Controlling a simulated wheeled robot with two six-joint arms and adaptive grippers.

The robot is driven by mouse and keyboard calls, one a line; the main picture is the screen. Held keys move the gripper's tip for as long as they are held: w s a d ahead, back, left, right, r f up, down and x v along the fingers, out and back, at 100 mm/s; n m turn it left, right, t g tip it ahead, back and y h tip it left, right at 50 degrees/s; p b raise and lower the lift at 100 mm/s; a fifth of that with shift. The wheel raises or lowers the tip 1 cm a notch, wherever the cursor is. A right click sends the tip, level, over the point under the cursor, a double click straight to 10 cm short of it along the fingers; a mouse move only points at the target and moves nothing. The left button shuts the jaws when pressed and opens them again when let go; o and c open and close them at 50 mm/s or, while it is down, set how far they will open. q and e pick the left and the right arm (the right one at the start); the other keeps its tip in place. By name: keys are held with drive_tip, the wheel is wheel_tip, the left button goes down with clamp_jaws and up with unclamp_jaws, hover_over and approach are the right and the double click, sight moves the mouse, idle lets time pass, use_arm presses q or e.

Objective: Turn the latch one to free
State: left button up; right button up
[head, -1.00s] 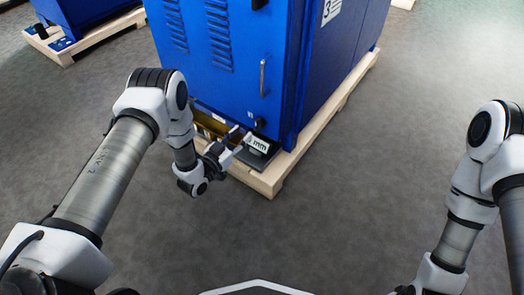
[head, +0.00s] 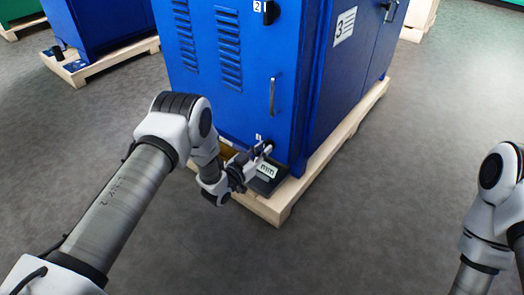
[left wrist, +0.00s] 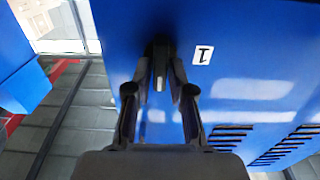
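Latch one is a small dark latch with a grey-tipped handle (left wrist: 159,78) on the blue cabinet door, beside the label "1" (left wrist: 203,55) in the left wrist view. In the head view, the latch is low on the door and mostly covered by my left gripper (head: 264,153). The left gripper's fingers (left wrist: 160,88) reach to either side of the handle, and a narrow gap seems to show between them and it. Contact cannot be made out. My right gripper is outside the view; only its arm shows at the right.
The blue cabinet (head: 230,75) stands on a wooden pallet (head: 325,158). A dark block marked "mm" (head: 268,171) sits on the pallet under the gripper. A bar handle (head: 272,96) and latch two (head: 270,12) are higher on the door. The grey floor in front is clear.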

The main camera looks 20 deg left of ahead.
use_arm(q)
clamp_jaws()
drive_tip(key=m+p, duration=0.2)
drive_tip(key=m, duration=0.1)
drive_tip(key=shift+s+r, duration=0.1)
drive_tip(key=shift+d+f+m+p, duration=0.15)
drive_tip(key=shift+m+p, duration=0.95)
drive_tip(key=shift+m, duration=1.4)
drive_tip(key=shift+f+m+p, duration=0.1)
drive_tip(key=shift+m+p, duration=1.05)
drive_tip(key=shift+m, duration=1.35)
drive_tip(key=shift+d+f+m+p, duration=0.15)
drive_tip(key=shift+m+p, duration=0.95)
drive_tip(key=shift+m, duration=1.4)
